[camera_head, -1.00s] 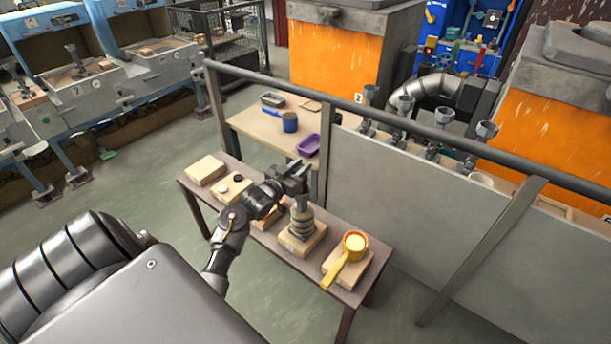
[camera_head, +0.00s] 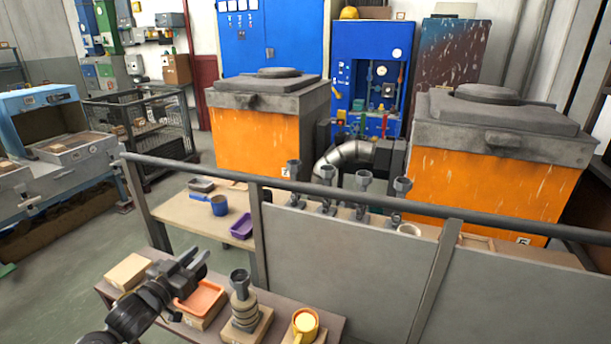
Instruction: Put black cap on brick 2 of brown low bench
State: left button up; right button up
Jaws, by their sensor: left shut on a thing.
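The brown low bench (camera_head: 332,325) runs along the bottom of the view with several pale bricks on it. My left gripper (camera_head: 203,264) is above the bench's left part, just above and behind the orange tray (camera_head: 201,299), which rests on a brick. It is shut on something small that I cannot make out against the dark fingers. No black cap shows clearly. The leftmost brick (camera_head: 128,271) looks bare. My right gripper is out of view.
A grey railing (camera_head: 357,203) and panels stand behind the bench.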

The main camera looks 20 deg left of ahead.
pick_arm(q)
jog(key=d+r, duration=0.2)
jog(key=d, duration=1.1)
jog(key=d+r, duration=0.2)
jog(key=d, duration=1.1)
jog(key=shift+s+d, duration=0.15)
jog(key=shift+s, duration=0.05)
